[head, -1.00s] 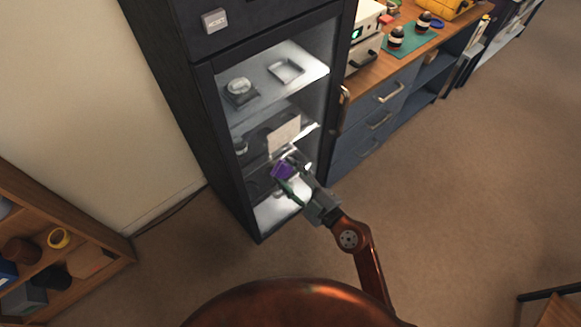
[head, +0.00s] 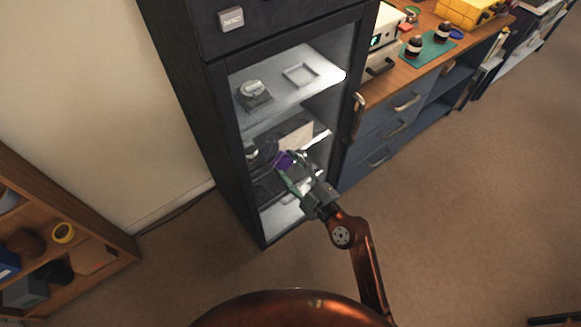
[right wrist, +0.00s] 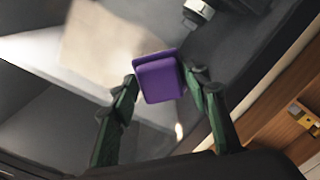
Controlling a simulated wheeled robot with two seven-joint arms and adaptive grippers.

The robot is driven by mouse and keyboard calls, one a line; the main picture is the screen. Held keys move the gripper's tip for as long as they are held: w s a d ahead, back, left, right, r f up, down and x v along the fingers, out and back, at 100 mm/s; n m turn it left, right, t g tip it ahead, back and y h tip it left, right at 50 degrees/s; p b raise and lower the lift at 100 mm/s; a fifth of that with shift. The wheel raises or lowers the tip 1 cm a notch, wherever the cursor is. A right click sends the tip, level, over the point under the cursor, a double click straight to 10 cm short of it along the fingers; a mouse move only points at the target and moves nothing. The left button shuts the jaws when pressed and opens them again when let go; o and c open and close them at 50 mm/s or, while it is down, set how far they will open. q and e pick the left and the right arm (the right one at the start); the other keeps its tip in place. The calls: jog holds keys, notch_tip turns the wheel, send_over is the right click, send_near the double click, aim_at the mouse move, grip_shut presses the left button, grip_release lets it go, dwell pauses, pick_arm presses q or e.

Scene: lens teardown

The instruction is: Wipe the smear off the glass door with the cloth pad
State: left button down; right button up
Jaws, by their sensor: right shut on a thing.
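The glass door (head: 313,113) of the dark cabinet is closed, with lit shelves behind it. A beige, roughly rectangular smear (head: 297,135) shows at mid-height on the door. It also shows as a pale tan patch in the right wrist view (right wrist: 105,40). My right gripper (right wrist: 159,78) is shut on the purple cloth pad (right wrist: 158,80), with one green finger on each side. In the head view the pad (head: 284,160) is just below and left of the smear, at its lower edge. I cannot tell whether the pad touches the glass. My left gripper is not in view.
The door handle (head: 358,113) is on the right edge of the cabinet. A drawer bench with a wooden top (head: 400,78) stands to the right, and a wooden shelf unit (head: 85,228) is at the lower left. The carpet (head: 460,200) at right is open.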

aim_at(304, 135)
pick_arm(q)
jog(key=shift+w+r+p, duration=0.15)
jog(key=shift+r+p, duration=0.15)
jog(key=shift+p, duration=0.05)
pick_arm(e)
jog(key=shift+x, duration=0.85)
